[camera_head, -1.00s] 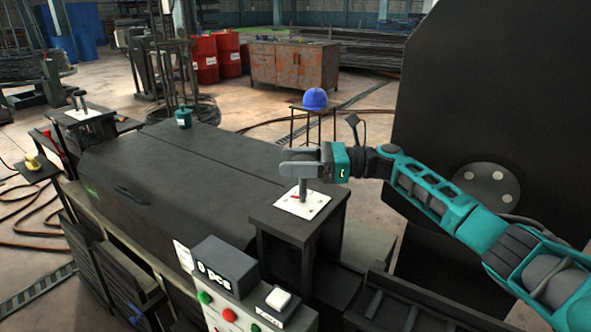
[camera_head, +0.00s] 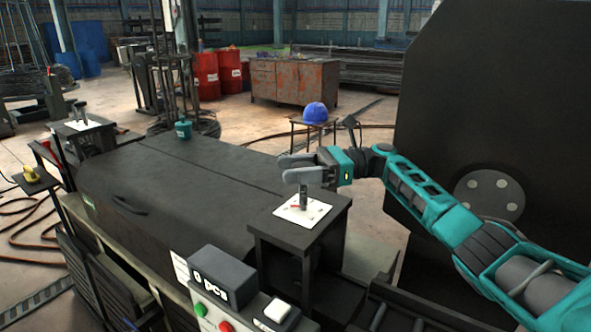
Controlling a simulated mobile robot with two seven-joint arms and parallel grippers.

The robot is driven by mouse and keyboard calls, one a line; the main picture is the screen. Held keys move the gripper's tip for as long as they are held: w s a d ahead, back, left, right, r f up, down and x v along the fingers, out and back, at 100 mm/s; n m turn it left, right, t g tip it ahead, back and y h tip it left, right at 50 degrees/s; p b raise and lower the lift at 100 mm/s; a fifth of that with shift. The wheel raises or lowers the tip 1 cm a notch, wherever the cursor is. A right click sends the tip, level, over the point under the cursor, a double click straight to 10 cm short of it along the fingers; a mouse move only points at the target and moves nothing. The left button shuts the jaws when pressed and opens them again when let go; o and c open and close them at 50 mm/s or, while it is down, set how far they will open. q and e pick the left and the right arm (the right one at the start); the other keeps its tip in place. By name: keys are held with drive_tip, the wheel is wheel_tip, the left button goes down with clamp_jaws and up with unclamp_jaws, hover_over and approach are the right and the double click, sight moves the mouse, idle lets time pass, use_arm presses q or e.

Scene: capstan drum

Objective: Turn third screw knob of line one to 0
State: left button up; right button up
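A dark grey screw knob (camera_head: 303,200) stands upright on a white plate (camera_head: 317,211) with small dark marks and a red pointer, on a black stand. The plate's markings are too small to read. My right gripper (camera_head: 289,168) is just above the knob, its two grey fingers apart with a gap between them. The near finger overlaps the knob's top, so I cannot tell whether they touch. A similar knob (camera_head: 80,112) stands on another white plate (camera_head: 87,123) at the far left. My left gripper is out of view.
A long black machine cover (camera_head: 170,190) lies left of the stand. In front are a display box (camera_head: 222,277) and green and red buttons (camera_head: 226,326). A large black panel (camera_head: 500,110) stands at the right. A blue helmet (camera_head: 315,113) sits on a small table behind.

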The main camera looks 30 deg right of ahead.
drive_tip(key=o, duration=0.4)
drive_tip(key=shift+a+r, duration=0.1)
drive_tip(key=shift+r, duration=0.25)
drive_tip(key=shift+f, duration=0.15)
use_arm(q)
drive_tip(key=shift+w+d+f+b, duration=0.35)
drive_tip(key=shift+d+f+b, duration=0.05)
drive_tip(key=shift+b, duration=0.7)
use_arm(e)
drive_tip(key=v, duration=1.3)
